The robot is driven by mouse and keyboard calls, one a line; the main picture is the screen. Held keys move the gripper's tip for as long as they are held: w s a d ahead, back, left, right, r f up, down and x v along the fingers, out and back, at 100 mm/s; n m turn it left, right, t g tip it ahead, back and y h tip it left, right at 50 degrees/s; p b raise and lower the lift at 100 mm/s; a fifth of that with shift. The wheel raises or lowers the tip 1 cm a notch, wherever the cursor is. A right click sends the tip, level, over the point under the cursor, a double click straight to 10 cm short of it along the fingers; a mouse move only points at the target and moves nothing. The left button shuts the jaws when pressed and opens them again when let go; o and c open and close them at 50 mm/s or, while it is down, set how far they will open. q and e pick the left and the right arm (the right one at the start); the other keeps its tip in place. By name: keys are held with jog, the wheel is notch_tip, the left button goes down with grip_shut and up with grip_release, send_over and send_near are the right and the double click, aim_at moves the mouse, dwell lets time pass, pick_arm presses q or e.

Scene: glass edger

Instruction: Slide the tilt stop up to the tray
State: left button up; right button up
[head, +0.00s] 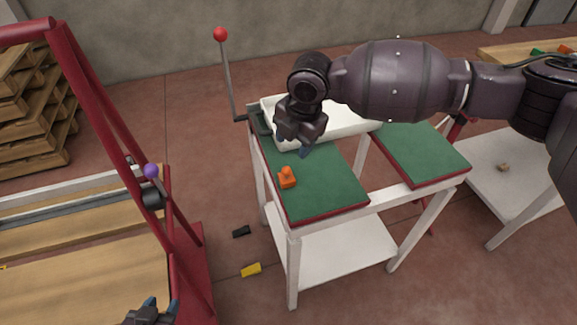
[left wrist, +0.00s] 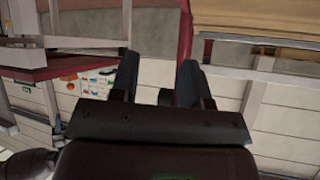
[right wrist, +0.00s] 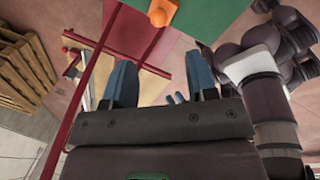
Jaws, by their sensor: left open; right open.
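The tilt stop looks to be the small orange block with a rounded knob (head: 287,178) on the green table top (head: 325,192); it also shows at the top of the right wrist view (right wrist: 162,12). The white tray (head: 348,122) lies at the back of the table, beyond the block and apart from it, partly hidden by my right arm. My right gripper (head: 303,149) is open and empty, above the tray's near edge and behind the block. My left gripper (head: 150,311) is open and empty at the bottom left, far from the table, beside the red frame.
A lever with a red ball (head: 221,35) rises at the table's back left corner. A red frame (head: 165,215) with a purple knob (head: 152,171) stands at left. A yellow piece (head: 251,270) and a black piece (head: 241,231) lie on the floor. A second green panel (head: 415,152) is at right.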

aim_at(287, 168)
jog(key=f, duration=0.3)
jog(key=w+a+f+b, duration=0.1)
jog(key=f, duration=0.6)
jog(key=shift+w+a+f+b, duration=0.2)
jog(key=shift+a+f+b, duration=0.15)
jog(key=shift+b, duration=0.05)
grip_shut()
